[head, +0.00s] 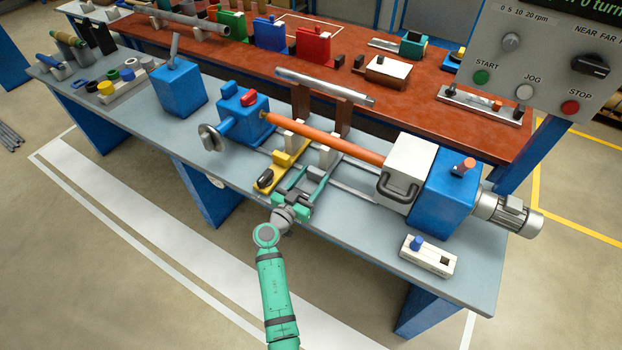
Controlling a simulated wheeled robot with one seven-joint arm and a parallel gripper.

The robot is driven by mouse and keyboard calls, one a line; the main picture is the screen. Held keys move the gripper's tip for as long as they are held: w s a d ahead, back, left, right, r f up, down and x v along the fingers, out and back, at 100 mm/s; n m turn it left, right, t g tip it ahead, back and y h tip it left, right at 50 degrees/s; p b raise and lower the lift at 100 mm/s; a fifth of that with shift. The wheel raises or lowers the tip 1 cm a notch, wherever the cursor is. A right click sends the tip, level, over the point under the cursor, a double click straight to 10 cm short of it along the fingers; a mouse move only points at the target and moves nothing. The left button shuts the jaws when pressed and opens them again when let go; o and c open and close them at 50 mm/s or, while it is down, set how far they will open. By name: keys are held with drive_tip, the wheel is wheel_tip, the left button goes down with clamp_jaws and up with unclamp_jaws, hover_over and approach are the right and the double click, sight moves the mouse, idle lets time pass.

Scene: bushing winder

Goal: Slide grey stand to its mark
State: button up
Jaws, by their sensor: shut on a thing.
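The grey stand (327,156) sits across the rails of the blue winder, under the orange bar (340,143), with a pale upright block at its far end. My gripper (311,179) reaches in from the front edge of the bench. Its green fingers lie along the two sides of the stand's near part and are shut on it. The gripper hides some of the stand's near end. I cannot make out the mark for the stand.
A yellow stand (275,171) with a black knob is close on the left of my gripper. The white block (405,168) with a dark handle stands to the right on the rails. A small switch box (428,257) lies at the front right.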

drive_tip(key=o, duration=1.4)
drive_tip(key=shift+w+a, duration=0.2)
drive_tip(key=shift+a, duration=0.45)
drive_tip(key=shift+o, duration=0.2)
drive_tip(key=shift+d, duration=0.3)
drive_tip(key=shift+s, duration=0.1)
drive_tip(key=v, duration=1)
drive_tip(key=shift+s+a, duration=0.2)
drive_tip(key=shift+s, duration=0.15)
drive_tip(key=shift+w, duration=0.1)
